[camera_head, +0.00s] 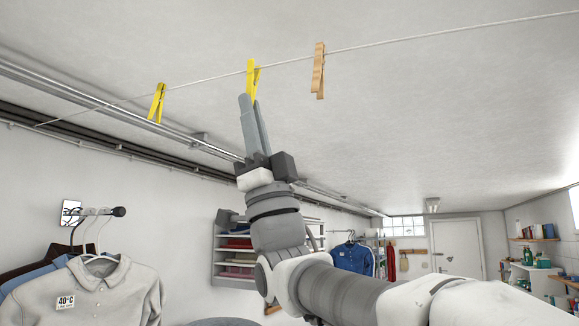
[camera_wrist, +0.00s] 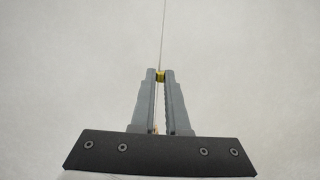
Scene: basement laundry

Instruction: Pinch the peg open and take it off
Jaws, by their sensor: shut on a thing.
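A yellow peg (camera_head: 252,77) hangs on a thin clothesline (camera_head: 395,40) in the head view, the middle one of three. My gripper (camera_head: 248,99) reaches up from below and is shut on the lower part of this peg. In the wrist view, my gripper's fingertips (camera_wrist: 160,74) close on the small yellow peg (camera_wrist: 160,77), with the line running away upward from it. The peg's upper end is still at the line. The fingers hide its lower ends, and I cannot tell how far its mouth is open.
Another yellow peg (camera_head: 157,102) hangs on the line to the left, and a wooden peg (camera_head: 318,71) to the right. Metal pipes (camera_head: 120,104) run along the wall top. Shirts (camera_head: 98,290) hang at lower left. Free air surrounds the line.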

